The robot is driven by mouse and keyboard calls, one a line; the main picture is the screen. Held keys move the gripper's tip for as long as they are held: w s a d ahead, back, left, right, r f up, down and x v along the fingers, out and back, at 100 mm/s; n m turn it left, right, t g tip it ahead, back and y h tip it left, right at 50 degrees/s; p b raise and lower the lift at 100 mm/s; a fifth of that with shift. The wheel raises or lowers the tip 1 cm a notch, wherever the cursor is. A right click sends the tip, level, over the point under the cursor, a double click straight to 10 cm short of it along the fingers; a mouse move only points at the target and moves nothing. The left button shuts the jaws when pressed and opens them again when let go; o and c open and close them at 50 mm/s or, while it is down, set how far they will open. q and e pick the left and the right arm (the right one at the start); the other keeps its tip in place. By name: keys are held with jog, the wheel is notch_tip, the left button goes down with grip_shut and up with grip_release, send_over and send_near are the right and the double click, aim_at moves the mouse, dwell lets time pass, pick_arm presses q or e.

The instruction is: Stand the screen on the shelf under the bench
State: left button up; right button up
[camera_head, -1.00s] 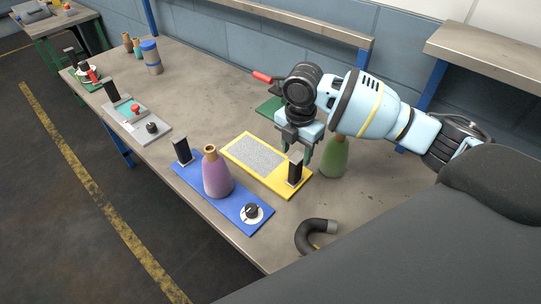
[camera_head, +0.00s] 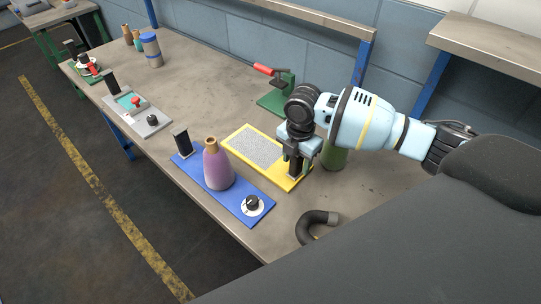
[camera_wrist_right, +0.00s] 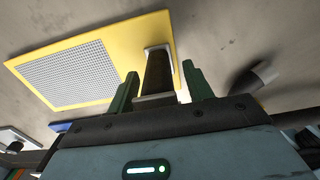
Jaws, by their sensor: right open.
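The screen (camera_head: 259,147) is a yellow-framed panel with a grey mesh, lying flat on the bench (camera_head: 207,92). It also shows in the right wrist view (camera_wrist_right: 150,33). A dark upright handle (camera_wrist_right: 158,73) stands at its near right end. My right gripper (camera_head: 295,167) is open, pointing down over that handle. In the wrist view its green fingers are on either side of the handle, with a gap visible on the right. My left gripper is not in view. The shelf under the bench is hidden.
A purple bottle (camera_head: 217,168) stands on a blue board (camera_head: 238,199) beside the screen. A green bottle (camera_head: 335,159) is close behind my gripper. A black curved hose (camera_head: 312,226) lies at the near edge. A red-handled clamp (camera_head: 281,87) stands behind.

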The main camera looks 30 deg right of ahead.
jog(key=shift+f, duration=0.3)
jog(key=shift+c, duration=0.4)
grip_shut()
jog(key=shift+r, duration=0.15)
